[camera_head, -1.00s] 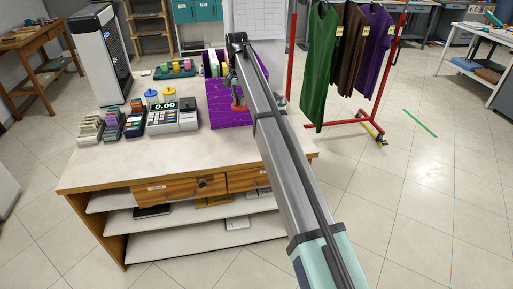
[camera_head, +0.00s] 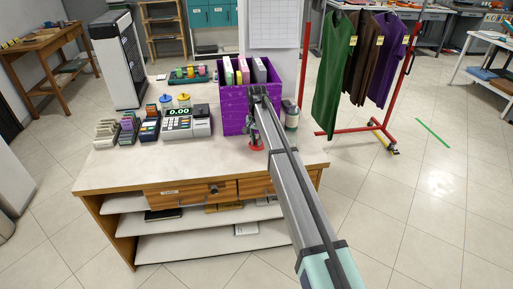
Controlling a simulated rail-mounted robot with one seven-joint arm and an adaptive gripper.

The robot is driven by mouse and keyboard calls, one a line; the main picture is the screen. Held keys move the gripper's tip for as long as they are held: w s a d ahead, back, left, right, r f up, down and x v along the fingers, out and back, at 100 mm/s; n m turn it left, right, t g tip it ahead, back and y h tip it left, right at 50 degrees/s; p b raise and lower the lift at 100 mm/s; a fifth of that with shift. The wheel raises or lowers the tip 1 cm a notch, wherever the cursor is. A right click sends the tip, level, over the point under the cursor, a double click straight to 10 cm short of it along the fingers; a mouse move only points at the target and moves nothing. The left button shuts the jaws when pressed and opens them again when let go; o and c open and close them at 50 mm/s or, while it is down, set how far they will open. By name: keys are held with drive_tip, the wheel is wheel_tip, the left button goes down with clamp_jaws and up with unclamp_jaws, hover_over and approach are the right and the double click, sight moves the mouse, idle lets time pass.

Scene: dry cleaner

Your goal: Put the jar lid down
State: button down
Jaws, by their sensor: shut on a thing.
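My gripper (camera_head: 255,137) points down over the counter, in front of the purple box (camera_head: 236,121), partly hidden by my arm. It is shut on a small red jar lid (camera_head: 256,147), which is low over or touching the counter top (camera_head: 180,164); I cannot tell which. Two small jars, one with a blue lid (camera_head: 166,98) and one with a yellow lid (camera_head: 183,98), stand behind the cash register.
The cash register (camera_head: 179,123), a card terminal (camera_head: 149,128) and small racks (camera_head: 107,132) stand left on the counter. A pale canister (camera_head: 291,118) stands right of the box. The front of the counter is clear. A clothes rack (camera_head: 362,131) is at the right.

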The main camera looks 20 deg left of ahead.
sight(256, 145)
drive_tip(key=shift+f+p, duration=0.35)
drive_tip(key=shift+f, duration=1.85)
drive_tip(key=shift+f, duration=0.1)
drive_tip(key=c, duration=1.1)
unclamp_jaws()
drive_tip(key=shift+c, duration=0.2)
wheel_tip(256, 145, up, 12)
drive_tip(key=shift+r+b, duration=0.15)
drive_tip(key=shift+b, duration=0.8)
